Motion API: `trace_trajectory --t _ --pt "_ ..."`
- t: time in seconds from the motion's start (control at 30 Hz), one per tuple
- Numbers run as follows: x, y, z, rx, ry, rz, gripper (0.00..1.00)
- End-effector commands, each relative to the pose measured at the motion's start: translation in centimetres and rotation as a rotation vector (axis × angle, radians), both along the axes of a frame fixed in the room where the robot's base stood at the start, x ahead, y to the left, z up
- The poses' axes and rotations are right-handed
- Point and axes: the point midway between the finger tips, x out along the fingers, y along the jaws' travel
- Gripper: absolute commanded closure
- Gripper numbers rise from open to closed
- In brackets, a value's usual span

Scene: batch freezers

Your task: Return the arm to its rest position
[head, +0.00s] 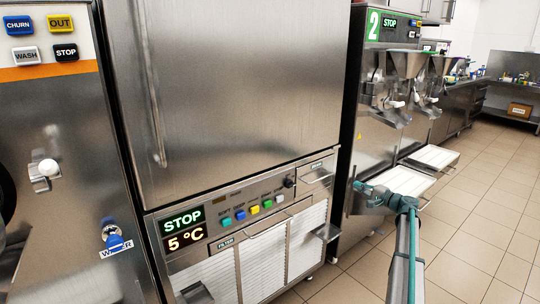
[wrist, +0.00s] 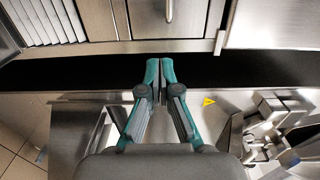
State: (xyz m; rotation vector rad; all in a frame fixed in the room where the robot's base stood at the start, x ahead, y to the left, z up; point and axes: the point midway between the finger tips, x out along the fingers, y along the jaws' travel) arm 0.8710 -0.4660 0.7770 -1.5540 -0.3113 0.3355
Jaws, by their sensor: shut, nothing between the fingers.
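My gripper (head: 360,187) is at the end of my arm, in front of the lower part of the steel machine marked 2 (head: 352,130) in the head view. My arm (head: 402,250) reaches up from the bottom edge and bends left at the wrist. In the wrist view my gripper (wrist: 160,66) has its two teal fingers together at the tips, with nothing between them. The fingertips lie over a dark gap between two steel fronts; whether they touch anything cannot be told.
A steel cabinet (head: 230,90) with a STOP and 5 °C display (head: 184,231) stands left of my gripper. White trays (head: 434,157) stick out at right. Spouts (wrist: 275,125) lie at lower right in the wrist view. The tiled floor (head: 480,220) at right is clear.

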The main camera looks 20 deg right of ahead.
Motion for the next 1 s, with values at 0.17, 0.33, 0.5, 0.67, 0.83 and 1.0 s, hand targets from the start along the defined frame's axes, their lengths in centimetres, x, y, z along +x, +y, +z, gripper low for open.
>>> trace_trajectory --t 0.17,0.33,0.5,0.67,0.83,1.0 --pt "-2.3 2.1 -3.5 -0.110 0.117 0.040 1.00" --pt "-6.4 7.0 -12.6 -0.228 0.317 0.118 1.00" --pt "-10.9 13.4 -21.6 -0.322 0.503 0.225 1.00" --pt "-16.2 19.7 -29.1 -0.405 0.668 0.343 1.00" --pt "-23.1 26.2 -36.1 -0.498 0.838 0.486 1.00" --pt "-31.5 32.3 -41.7 -0.603 1.001 0.649 1.00"
